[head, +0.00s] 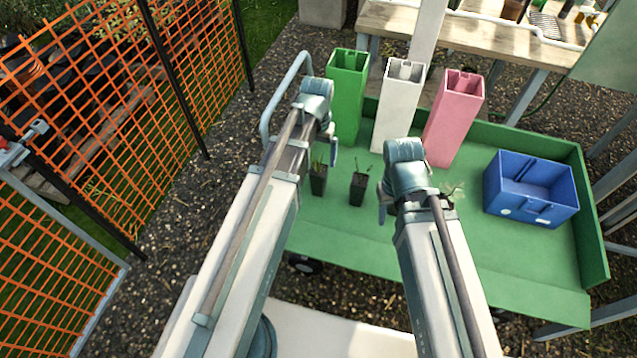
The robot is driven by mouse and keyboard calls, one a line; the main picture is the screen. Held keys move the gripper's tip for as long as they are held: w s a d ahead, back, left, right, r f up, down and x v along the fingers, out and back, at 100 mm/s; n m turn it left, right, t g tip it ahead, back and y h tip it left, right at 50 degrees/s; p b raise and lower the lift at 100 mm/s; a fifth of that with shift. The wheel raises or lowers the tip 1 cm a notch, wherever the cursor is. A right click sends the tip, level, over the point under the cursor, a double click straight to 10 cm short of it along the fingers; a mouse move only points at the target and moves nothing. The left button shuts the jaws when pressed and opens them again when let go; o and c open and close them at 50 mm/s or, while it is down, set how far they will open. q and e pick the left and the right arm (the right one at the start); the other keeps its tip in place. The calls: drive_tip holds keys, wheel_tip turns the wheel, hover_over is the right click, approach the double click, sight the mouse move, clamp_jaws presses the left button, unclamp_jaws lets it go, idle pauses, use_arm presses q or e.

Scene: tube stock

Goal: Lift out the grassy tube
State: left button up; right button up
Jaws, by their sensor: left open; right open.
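A small dark pot (318,186) with thin, upright, grass-like green leaves stands on the green cart bed, just below my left gripper in the head view. A second dark pot (358,192) with a sparse sprig stands to its right. A pale leafy plant (455,190) shows beside my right wrist; its pot is hidden by my arm. My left gripper (330,130) is open and empty, in front of the green tall container. My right gripper (383,204) is open and empty, right of the second pot. My wrists partly hide both grippers.
Tall square containers, green (346,90), white (394,115) and pink (452,120), stand along the back of the green cart (540,255). A blue crate (533,215) sits at the right. A wooden bench (480,38) is behind; orange mesh fencing (110,90) is left.

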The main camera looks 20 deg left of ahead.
sight(318, 171)
use_arm(q)
wheel_tip(318, 171, down, 7)
drive_tip(key=b, duration=0.6)
drive_tip(key=shift+r, duration=0.1)
use_arm(e)
wheel_tip(318, 171, down, 7)
drive_tip(key=shift+r, duration=0.15)
use_arm(q)
drive_tip(key=f+b, duration=0.5)
drive_tip(key=shift+w+d+f, duration=0.15)
drive_tip(key=shift+w, duration=0.15)
use_arm(e)
wheel_tip(318, 171, down, 5)
drive_tip(key=shift+f, duration=0.2)
drive_tip(key=shift+r, duration=0.1)
use_arm(q)
clamp_jaws()
